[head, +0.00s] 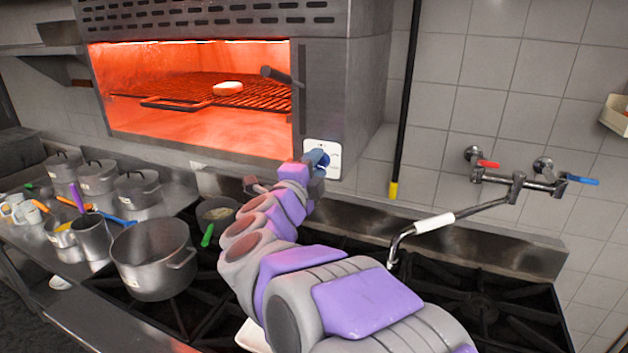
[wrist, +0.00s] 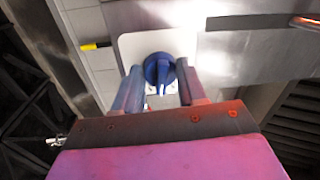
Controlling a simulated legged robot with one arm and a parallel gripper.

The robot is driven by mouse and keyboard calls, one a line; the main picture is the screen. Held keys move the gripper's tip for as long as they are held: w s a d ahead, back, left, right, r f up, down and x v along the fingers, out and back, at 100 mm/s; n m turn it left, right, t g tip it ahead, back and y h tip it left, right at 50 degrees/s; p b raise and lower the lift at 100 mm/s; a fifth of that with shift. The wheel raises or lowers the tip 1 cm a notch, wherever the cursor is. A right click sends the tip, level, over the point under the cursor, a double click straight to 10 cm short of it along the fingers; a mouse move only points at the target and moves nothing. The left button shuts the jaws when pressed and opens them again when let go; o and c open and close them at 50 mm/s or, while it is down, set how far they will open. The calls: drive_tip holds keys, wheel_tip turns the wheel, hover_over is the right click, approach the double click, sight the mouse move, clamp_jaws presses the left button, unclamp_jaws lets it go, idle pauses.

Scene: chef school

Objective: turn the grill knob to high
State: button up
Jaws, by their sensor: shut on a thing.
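The grill knob (wrist: 159,70) is blue and round with a raised grip bar, set on a white plate (wrist: 184,44). In the head view the knob (head: 318,158) shows at the lower right front of the grill, partly behind my gripper. My gripper (wrist: 158,88) has one finger at each side of the knob and is shut on it. The plate (head: 333,150) also shows in the head view, but its markings are too small to read. The grill (head: 345,85) glows orange inside, with a pale round item (head: 227,88) on its rack.
A grill handle (head: 277,75) juts out above the knob. A large pot (head: 152,262) stands on the stove below left. A faucet (head: 450,218) reaches over the burners (head: 483,305) at the right. A black pole with a yellow end (head: 393,189) hangs right of the grill.

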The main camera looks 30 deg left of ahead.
drive_tip(key=shift+f+m+h+b, duration=0.2)
drive_tip(key=shift+m+b, duration=0.65)
drive_tip(key=shift+m, duration=0.3)
drive_tip(key=shift+f+m+h+b, duration=0.2)
drive_tip(key=shift+m+b, duration=0.65)
drive_tip(key=shift+m, duration=0.3)
drive_tip(key=o, duration=1.1)
drive_tip(key=shift+r, duration=0.2)
drive_tip(key=shift+c, duration=0.2)
drive_tip(key=shift+s+r, duration=0.1)
drive_tip(key=shift+s, duration=0.05)
drive_tip(key=shift+s, duration=0.25)
drive_tip(key=s+d+f+p, duration=0.1)
drive_tip(key=s+p, duration=0.1)
drive_tip(key=s, duration=1.4)
drive_tip(key=shift+s+f, duration=0.2)
drive_tip(key=shift+s, duration=0.05)
